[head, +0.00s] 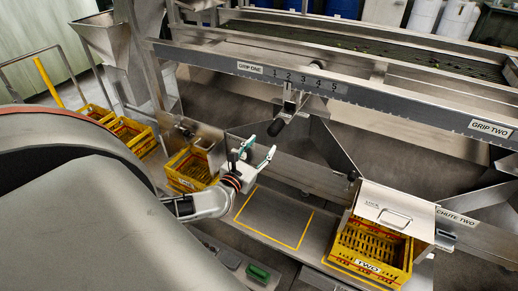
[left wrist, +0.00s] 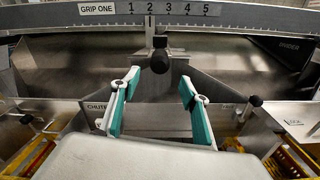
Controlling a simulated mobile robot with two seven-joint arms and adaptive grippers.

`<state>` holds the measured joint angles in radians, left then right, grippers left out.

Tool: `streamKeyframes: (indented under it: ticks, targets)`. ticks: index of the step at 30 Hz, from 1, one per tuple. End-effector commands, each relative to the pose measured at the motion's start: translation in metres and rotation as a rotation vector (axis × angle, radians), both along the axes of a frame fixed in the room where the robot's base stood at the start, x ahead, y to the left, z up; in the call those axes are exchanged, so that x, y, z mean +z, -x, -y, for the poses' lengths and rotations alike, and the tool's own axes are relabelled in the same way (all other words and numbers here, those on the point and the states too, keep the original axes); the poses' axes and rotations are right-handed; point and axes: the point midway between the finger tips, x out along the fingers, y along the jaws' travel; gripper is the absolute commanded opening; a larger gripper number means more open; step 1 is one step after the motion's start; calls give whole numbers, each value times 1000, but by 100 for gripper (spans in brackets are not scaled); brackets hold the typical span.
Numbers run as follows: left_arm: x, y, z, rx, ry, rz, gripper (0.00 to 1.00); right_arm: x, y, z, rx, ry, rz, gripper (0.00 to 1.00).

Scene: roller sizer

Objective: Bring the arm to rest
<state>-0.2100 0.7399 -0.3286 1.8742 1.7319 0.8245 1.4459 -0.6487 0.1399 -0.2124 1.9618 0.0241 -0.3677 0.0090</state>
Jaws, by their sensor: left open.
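My left gripper (head: 256,150) is near the middle of the head view, with its arm coming in from the lower left. Its two teal-lined fingers are spread and nothing is between them. In the left wrist view the open fingers (left wrist: 159,78) point toward the machine front. A black knob (head: 276,128) on the metal slider under the number scale is beyond the fingertips. In the left wrist view this knob (left wrist: 160,62) appears just above and between the fingertips, apart from them. My right gripper is not in view.
A GRIP ONE rail (head: 345,88) with numbers crosses above. A yellow crate (head: 172,178) stands left of the gripper. A crate marked TWO (head: 368,267) stands at the lower right under a metal lid (head: 395,207). A yellow-outlined patch (head: 272,217) between them is empty.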

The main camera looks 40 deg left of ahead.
Motion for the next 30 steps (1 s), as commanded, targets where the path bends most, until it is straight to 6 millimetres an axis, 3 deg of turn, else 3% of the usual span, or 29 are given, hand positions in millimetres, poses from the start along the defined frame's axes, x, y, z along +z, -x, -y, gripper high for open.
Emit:
streamKeyframes:
  ticks: [5,23,26,30]
  targets:
    - [1,8,1,1,0,0,45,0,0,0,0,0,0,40]
    - [0,9,4,-4,-10,0,45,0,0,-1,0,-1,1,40]
    - [-1,13,19,-41,-100,-4,45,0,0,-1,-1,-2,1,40]
    - [-7,28,73,-163,-445,-13,45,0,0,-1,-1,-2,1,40]
